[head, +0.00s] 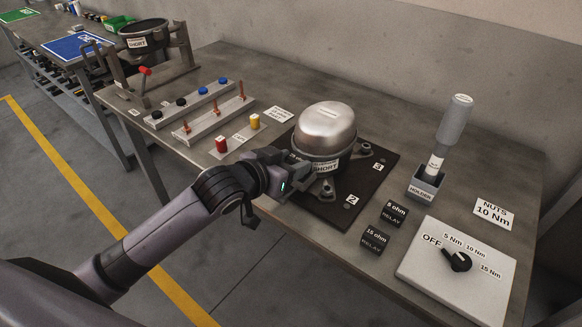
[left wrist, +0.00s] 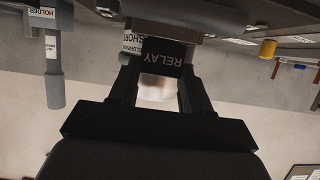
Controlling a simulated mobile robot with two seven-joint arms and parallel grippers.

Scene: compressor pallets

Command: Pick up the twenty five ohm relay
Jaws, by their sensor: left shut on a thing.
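My left gripper (head: 300,174) is beside the silver-domed compressor (head: 326,128), in front of its "SHORT" label. In the left wrist view, the left gripper (left wrist: 160,68) is shut on a black relay (left wrist: 168,57) marked "RELAY". Its ohm value cannot be read; in the head view I cannot make the relay out against the dark fingers. Two other black relays lie on the table to the right: the 5 ohm relay (head: 393,213) and the 15 ohm relay (head: 374,239). My right gripper is not in view.
The compressor stands on a dark plate (head: 350,190) with numbered corners. At right are a tool in its holder (head: 426,186) and a white dial box (head: 458,275). At left are a red part (head: 221,145), a yellow part (head: 255,121) and racks with pins (head: 213,120).

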